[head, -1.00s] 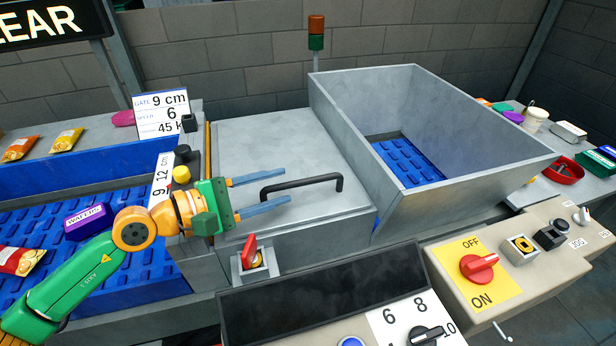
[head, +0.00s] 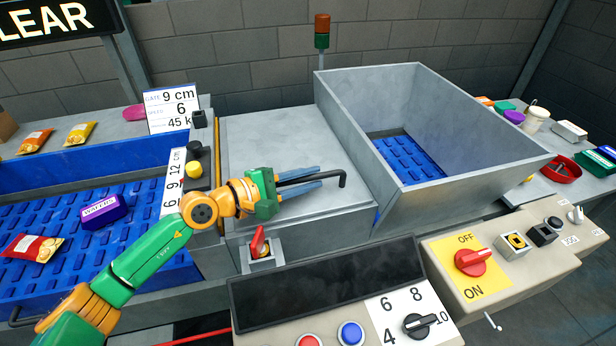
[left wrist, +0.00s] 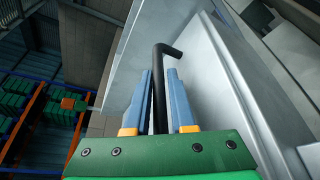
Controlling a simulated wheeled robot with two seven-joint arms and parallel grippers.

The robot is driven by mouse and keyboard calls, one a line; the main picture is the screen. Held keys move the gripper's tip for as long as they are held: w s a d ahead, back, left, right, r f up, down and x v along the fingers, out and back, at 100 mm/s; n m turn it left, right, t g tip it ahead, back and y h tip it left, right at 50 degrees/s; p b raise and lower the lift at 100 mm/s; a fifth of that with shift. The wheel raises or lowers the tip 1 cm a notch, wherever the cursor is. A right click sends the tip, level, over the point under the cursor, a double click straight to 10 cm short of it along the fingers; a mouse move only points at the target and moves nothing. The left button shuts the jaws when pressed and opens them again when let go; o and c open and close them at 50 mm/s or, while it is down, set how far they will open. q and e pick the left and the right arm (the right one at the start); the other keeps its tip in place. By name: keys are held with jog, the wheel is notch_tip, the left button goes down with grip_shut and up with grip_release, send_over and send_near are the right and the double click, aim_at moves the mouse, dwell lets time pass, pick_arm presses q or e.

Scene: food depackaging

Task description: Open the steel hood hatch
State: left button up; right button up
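The steel hood hatch (head: 275,140) is a flat grey lid that lies closed on its housing, left of the big steel hopper. Its black bar handle (head: 343,180) is near the front edge; the handle also shows in the left wrist view (left wrist: 160,70). My left gripper (head: 318,180) is over the front of the lid, with its blue fingers on either side of the handle bar. In the left wrist view the fingers (left wrist: 160,100) are close in against the bar, one on each side. The handle's left part is hidden behind the gripper. My right gripper is not in view.
A red switch (head: 259,243) stands below the hatch. The steel hopper (head: 450,120) rises right of the lid. A control panel with a dark screen (head: 325,285) and a red ON/OFF knob (head: 473,262) is in front. A blue conveyor (head: 130,235) carries packets at left.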

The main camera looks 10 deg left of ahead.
pick_arm(q)
grip_shut()
dwell(1.0)
jog(key=shift+r, duration=0.35)
jog(key=w+a+r+n+g+p, duration=0.1)
jog(key=w+r+p, duration=0.3)
jog(key=r, duration=0.6)
jog(key=w+a+r+n+g+p, duration=0.1)
jog(key=w+r+p, duration=0.3)
jog(key=r, duration=0.5)
jog(key=shift+w+a+r+n+p, duration=0.35)
jog(key=shift+a+n+p, duration=0.25)
jog(key=shift+a+p, duration=0.2)
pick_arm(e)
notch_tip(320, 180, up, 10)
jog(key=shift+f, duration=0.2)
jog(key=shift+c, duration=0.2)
